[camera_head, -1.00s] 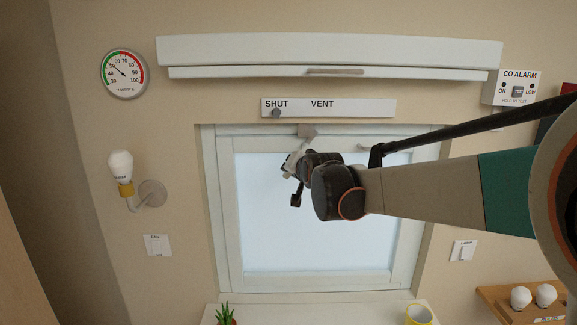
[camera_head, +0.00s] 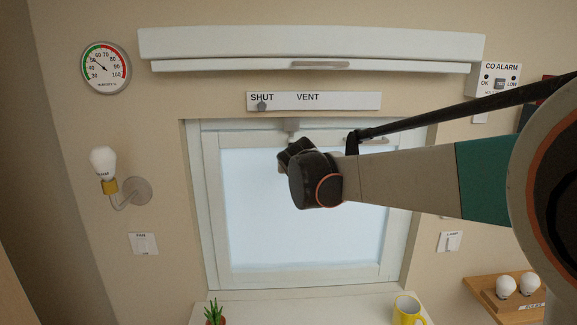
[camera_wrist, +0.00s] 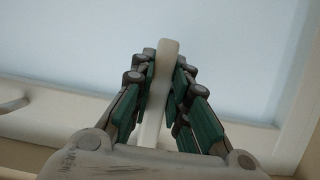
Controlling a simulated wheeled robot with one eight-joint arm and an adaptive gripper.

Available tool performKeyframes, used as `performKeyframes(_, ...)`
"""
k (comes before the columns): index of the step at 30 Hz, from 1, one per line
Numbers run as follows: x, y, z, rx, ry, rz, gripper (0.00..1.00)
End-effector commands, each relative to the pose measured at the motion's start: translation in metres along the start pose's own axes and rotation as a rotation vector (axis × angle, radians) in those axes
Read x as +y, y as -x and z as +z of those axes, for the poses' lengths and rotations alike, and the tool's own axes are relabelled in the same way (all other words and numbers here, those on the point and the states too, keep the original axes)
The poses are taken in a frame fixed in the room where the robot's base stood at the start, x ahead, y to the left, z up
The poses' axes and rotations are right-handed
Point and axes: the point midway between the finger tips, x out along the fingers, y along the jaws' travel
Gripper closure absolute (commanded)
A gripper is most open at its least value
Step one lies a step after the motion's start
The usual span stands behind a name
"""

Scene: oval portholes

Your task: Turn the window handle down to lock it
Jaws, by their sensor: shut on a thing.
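The window (camera_head: 300,215) is a white framed pane under the SHUT/VENT strip. A pale handle (camera_wrist: 168,50) stands between my fingers in the wrist view, its free end over the glass. Its mount (camera_head: 292,126) shows on the top rail in the head view, and the rest is hidden behind my wrist. In the wrist view the top rail lies at the bottom, so the handle points down from it, roughly straight. My gripper (camera_wrist: 162,77) is shut on the handle, with green-padded fingers on both sides. In the head view my gripper (camera_head: 289,151) is mostly hidden.
A second handle (camera_head: 372,140) sits on the top rail to the right, near my arm. A slider strip (camera_head: 330,101) and a blind casing (camera_head: 310,45) are above the window. A plant (camera_head: 214,312) and a yellow mug (camera_head: 407,311) stand on the sill. A lamp (camera_head: 108,170) is at left.

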Motion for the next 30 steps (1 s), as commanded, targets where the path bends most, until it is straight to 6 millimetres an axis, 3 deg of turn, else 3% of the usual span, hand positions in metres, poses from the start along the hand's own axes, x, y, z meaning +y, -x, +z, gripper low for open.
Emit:
performKeyframes(13,0.0012,0.0,0.0011,-0.002,0.011,0.005,1.0)
performKeyframes(14,0.0012,0.0,0.0011,-0.002,0.011,0.005,0.78)
performKeyframes(16,0.0012,-0.0001,0.001,-0.002,0.011,0.005,0.63)
performKeyframes(30,0.0004,0.008,0.0001,0.0,0.009,0.003,0.63)
